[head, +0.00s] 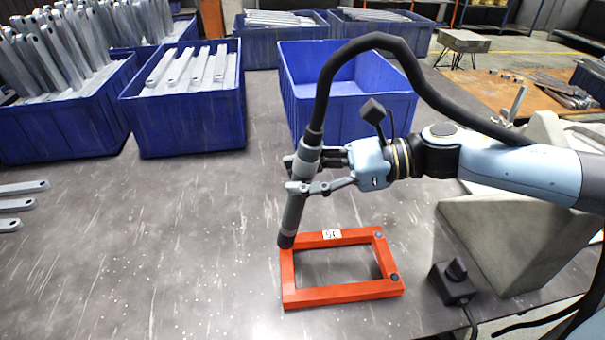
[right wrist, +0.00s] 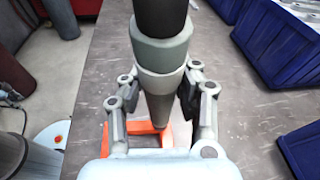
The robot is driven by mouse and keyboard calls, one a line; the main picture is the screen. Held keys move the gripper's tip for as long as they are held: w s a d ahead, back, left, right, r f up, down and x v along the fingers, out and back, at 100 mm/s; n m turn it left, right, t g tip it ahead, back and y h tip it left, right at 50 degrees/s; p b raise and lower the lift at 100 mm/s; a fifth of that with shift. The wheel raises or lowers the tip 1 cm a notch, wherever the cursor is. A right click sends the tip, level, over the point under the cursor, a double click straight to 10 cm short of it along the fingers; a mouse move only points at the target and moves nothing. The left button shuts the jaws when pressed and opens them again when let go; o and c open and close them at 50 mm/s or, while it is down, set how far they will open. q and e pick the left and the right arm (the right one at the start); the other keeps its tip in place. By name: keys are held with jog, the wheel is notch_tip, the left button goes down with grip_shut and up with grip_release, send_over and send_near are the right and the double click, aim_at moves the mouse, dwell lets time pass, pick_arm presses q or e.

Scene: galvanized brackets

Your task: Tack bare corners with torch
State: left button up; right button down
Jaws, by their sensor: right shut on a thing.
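My right gripper (head: 303,176) is shut on the torch (head: 292,217), a grey cylinder with a black hose arching from its top. The torch points down, slightly tilted, its dark tip at the far left corner of the orange frame (head: 343,292). I cannot tell whether it touches. The frame lies flat on the table, with a small white label (head: 332,234). Dark round spots mark its far right and near right corners; the near left corner looks bare. The far left corner is partly hidden by the tip. The right wrist view shows the torch (right wrist: 160,55) between both fingers. My left gripper is out of view.
An empty blue bin (head: 345,115) stands behind the torch; a blue bin (head: 190,125) of grey brackets stands left of it. A dark box with a knob (head: 453,283) and a beige angled block (head: 505,235) are at right. The table (head: 150,250) left of the frame is mostly clear.

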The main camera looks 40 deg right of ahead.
aim_at(320, 140)
jog(key=shift+f, duration=0.1)
notch_tip(320, 140, up, 6)
jog(key=p, duration=0.5)
